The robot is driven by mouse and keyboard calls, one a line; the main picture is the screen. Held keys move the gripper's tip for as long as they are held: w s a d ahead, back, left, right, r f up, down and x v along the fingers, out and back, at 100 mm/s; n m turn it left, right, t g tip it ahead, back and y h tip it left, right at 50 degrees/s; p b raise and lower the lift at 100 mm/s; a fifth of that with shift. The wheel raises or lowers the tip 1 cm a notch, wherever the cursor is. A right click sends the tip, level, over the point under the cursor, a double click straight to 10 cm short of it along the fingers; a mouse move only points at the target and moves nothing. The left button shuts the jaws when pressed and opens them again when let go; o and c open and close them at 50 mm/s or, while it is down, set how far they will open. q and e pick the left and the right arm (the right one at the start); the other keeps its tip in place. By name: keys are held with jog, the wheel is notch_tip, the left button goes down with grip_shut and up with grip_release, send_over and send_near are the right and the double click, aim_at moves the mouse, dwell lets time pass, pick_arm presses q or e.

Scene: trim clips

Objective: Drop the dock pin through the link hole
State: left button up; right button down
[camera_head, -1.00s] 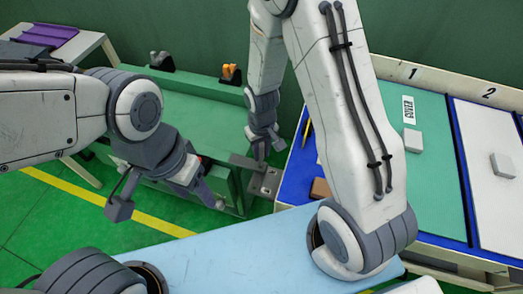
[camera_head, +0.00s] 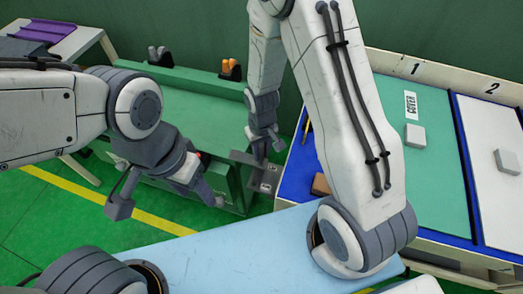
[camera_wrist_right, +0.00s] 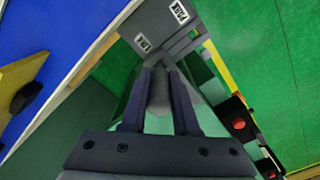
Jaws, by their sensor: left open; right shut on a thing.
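My right gripper (camera_wrist_right: 160,78) is shut on a grey rounded piece (camera_wrist_right: 159,95), seemingly the dock pin, mostly hidden between its fingers. Just beyond it are grey metal plates (camera_wrist_right: 157,32) with two white labels, one seeming to read LINK. I cannot tell whether the pin is in a hole. In the head view my right gripper (camera_head: 261,156) points down at the grey plates (camera_head: 268,184) at the green cart's right end. My left gripper (camera_head: 212,194) is open and empty, low beside the cart, left of the plates.
The green cart (camera_head: 195,115) carries grey clips (camera_head: 158,55) and orange clips (camera_head: 231,68) along its back. A blue-edged table (camera_head: 430,130) with numbered mats stands at the right. A light blue surface (camera_head: 220,250) lies in front. Green floor shows at the left.

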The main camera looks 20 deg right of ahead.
jog(key=shift+f+b, duration=0.95)
jog(key=shift+f, duration=0.5)
jog(key=c, duration=0.6)
grip_release()
jog(key=shift+r, duration=0.1)
notch_tip(320, 180, up, 10)
jog(key=shift+r+p, duration=0.15)
jog(key=shift+p, duration=0.2)
